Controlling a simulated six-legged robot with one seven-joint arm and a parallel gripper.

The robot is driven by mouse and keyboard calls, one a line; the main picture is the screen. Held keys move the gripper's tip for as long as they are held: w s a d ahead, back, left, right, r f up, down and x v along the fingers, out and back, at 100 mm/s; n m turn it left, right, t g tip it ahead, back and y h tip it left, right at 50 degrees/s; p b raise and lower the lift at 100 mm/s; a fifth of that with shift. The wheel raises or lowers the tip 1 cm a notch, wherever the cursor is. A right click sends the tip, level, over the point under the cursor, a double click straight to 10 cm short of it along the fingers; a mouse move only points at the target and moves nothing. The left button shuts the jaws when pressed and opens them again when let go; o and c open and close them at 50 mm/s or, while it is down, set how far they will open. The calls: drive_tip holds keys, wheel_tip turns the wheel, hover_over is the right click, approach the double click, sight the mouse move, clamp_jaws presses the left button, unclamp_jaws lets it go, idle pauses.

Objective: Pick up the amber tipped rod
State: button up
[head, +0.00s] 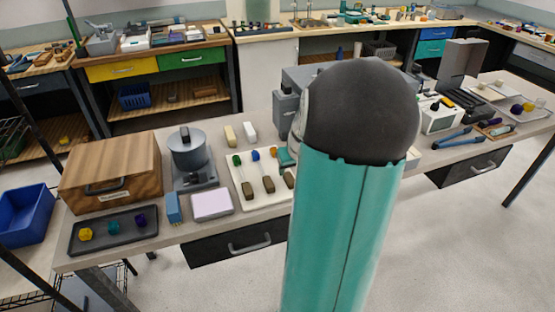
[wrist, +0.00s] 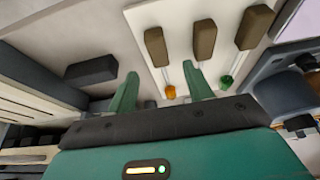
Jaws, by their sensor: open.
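The amber tipped rod lies on a pale board (head: 243,206) with its amber tip (wrist: 170,92), thin clear shaft and brown handle (wrist: 157,47). It is the rightmost of three rods in the head view, where its amber tip (head: 273,152) also shows. My gripper (wrist: 160,70) is open and empty, with the amber rod's shaft and tip between its green fingers in the wrist view. The gap in height cannot be told. The right finger covers the blue end of the middle rod. My arm hides much of the gripper in the head view.
Beside it lie the blue tipped rod (head: 255,155) and the green tipped rod (head: 237,159). A dark block (wrist: 91,70) is left of the fingers in the wrist view. A grey pot-like device (head: 188,150), wooden box (head: 110,172) and dark tray (head: 112,230) stand left.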

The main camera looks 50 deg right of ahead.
sight(289, 176)
drive_tip(key=shift+x, duration=2.65)
drive_tip(key=c, duration=1.1)
drive_tip(key=shift+r, duration=0.1)
